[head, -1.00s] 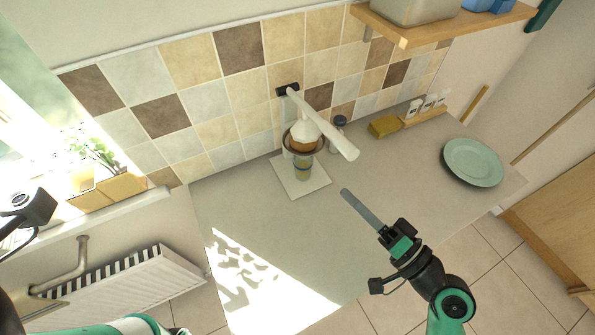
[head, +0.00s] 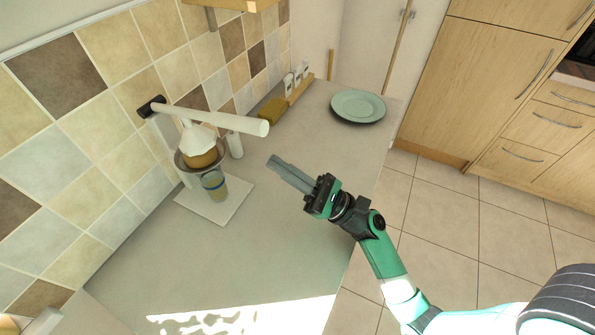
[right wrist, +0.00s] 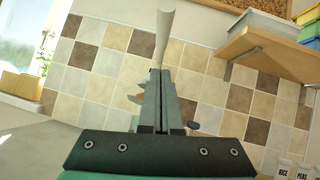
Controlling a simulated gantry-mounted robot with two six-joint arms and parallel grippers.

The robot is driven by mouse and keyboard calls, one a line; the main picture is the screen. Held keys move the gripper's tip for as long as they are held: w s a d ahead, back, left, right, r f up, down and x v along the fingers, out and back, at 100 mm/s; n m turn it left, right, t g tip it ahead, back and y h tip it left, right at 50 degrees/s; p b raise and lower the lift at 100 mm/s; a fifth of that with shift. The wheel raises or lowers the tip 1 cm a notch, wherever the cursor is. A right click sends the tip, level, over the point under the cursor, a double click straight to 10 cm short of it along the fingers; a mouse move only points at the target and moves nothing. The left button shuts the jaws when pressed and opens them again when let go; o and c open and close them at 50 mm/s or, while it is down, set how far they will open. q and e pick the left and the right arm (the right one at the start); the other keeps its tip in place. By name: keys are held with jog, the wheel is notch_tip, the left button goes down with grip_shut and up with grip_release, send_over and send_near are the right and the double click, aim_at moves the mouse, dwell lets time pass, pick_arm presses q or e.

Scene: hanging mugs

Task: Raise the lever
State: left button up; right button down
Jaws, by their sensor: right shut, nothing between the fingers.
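The juicer's white lever (head: 215,118) runs from a dark pivot (head: 151,106) at the wall side out to the right, sloping slightly down to its free end. Below it is the juicer's white cone over an orange fruit half (head: 203,158), with a glass (head: 214,186) underneath on a white base (head: 228,208). My right gripper (head: 272,162) is shut and empty, below and to the right of the lever's end, apart from it. In the right wrist view the lever (right wrist: 165,30) shows beyond the shut fingers (right wrist: 160,75). My left gripper is out of view.
A green plate (head: 358,106) lies at the counter's far right. A yellow sponge (head: 272,110) and small jars (head: 297,73) stand along the tiled wall. A pale bottle (head: 235,144) stands behind the juicer. The front counter is clear.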

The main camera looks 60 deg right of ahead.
jog(key=w+a+r+p, duration=0.1)
jog(key=w+r+p, duration=0.2)
jog(key=r, duration=0.3)
jog(key=shift+w+a, duration=0.2)
jog(key=shift+a, duration=0.05)
